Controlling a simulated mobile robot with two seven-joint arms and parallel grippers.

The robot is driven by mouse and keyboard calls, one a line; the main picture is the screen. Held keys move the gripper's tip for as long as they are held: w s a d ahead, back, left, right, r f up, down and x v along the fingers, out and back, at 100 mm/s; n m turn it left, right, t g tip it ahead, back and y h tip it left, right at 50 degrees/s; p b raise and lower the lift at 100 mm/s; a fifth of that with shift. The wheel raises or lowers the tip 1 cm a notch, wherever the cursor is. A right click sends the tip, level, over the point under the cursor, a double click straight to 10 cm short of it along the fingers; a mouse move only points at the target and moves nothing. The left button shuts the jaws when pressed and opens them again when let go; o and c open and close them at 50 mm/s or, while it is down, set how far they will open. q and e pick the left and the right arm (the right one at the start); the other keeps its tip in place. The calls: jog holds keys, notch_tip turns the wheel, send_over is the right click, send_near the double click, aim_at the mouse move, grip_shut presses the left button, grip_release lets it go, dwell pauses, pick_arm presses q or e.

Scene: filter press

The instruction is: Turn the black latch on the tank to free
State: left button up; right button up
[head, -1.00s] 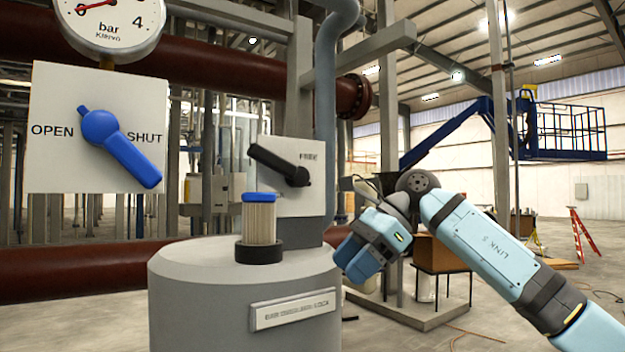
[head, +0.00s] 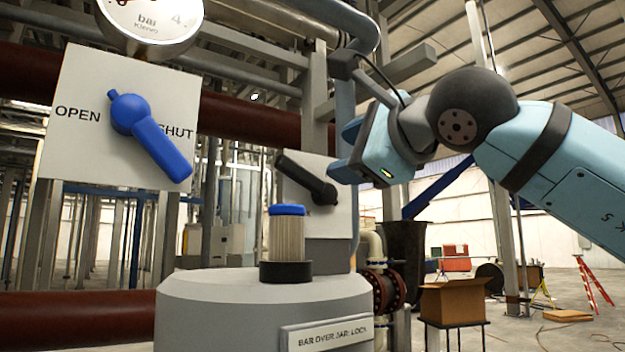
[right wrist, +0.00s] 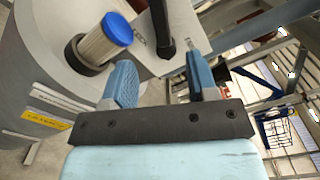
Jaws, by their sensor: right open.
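The black latch (head: 306,179) is a bar handle on a pale plate (head: 328,224) at the back right of the grey tank (head: 225,312). It slants from upper left to lower right. My right gripper (head: 340,172) is just right of the latch in the head view, its fingers pointing left toward it. In the right wrist view the latch (right wrist: 160,25) lies ahead, between the lines of the two open blue fingers (right wrist: 163,88). The gap between them is empty, and I cannot tell how far the latch is from the fingertips. My left gripper is out of view.
A filter cartridge with a blue cap (head: 287,210) stands in a black collar on the tank, left of the latch. A blue valve handle (head: 150,137) on a white OPEN/SHUT plate points to SHUT, below a bar gauge (head: 150,18). A cardboard box (head: 455,300) is at right.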

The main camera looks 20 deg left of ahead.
aim_at(301, 170)
jog(key=p+x, duration=0.4)
jog(key=x, duration=0.8)
jog(key=shift+w+r+p, duration=0.1)
jog(key=shift+w+p, duration=0.05)
jog(key=shift+p, duration=0.2)
jog(key=shift+w+a, duration=0.3)
jog(key=shift+a, duration=0.3)
grip_shut()
